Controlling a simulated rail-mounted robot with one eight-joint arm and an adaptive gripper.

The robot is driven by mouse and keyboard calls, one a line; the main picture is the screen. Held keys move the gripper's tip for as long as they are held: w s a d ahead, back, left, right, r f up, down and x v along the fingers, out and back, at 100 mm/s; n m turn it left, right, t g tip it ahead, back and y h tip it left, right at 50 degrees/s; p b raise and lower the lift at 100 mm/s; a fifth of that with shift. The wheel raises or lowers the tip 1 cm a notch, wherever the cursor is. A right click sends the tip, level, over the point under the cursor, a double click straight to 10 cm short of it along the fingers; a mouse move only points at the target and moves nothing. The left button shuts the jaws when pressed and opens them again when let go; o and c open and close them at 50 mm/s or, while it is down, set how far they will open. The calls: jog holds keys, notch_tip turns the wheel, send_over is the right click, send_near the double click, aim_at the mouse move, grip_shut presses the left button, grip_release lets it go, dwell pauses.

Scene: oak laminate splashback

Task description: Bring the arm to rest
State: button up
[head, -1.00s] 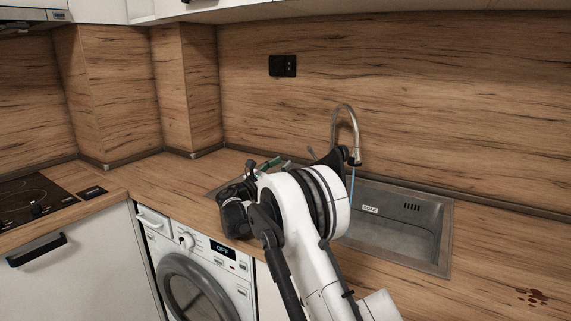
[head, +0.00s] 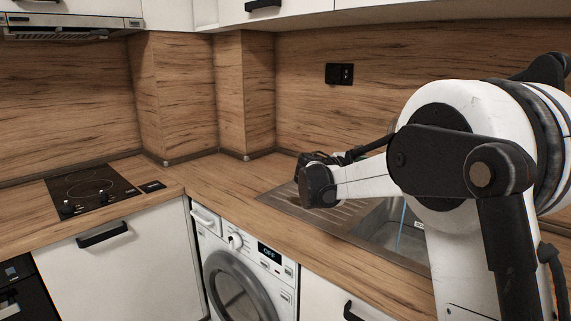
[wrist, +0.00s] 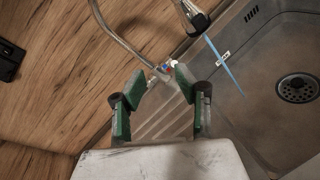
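My arm (head: 450,170) fills the right of the head view, its upper part raised and its forearm reaching left over the sink side of the counter. My gripper (wrist: 160,84) shows in the wrist view with two green-padded fingers spread apart and nothing between them. It is above the sink's ribbed drainboard (wrist: 160,122). In the head view the gripper is largely hidden behind the wrist.
The sink (head: 372,228) is partly hidden by my arm. The hob (head: 92,190), washing machine (head: 240,275) and wooden splashback (head: 300,100) surround the counter. The counter left of the sink is clear.

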jog(key=s+d+m+g+y, duration=0.25)
jog(key=s+m+y, duration=0.45)
jog(key=s, duration=1.7)
jog(key=s+a+f+m+y, duration=0.2)
jog(key=s+f+m, duration=0.1)
jog(key=s, duration=0.5)
jog(key=s+a+f+m+y+p, duration=0.1)
jog(key=s+a+f+m+y, duration=0.1)
jog(key=s, duration=0.6)
jog(key=s+a+f+m+y, duration=0.2)
jog(key=s+a+f+m, duration=0.1)
jog(key=s+m, duration=0.3)
jog(key=shift+s+a+f, duration=0.4)
jog(key=shift+s+f, duration=0.35)
jog(key=shift+s, duration=0.35)
jog(key=o, duration=0.9)
jog(key=shift+o, duration=0.2)
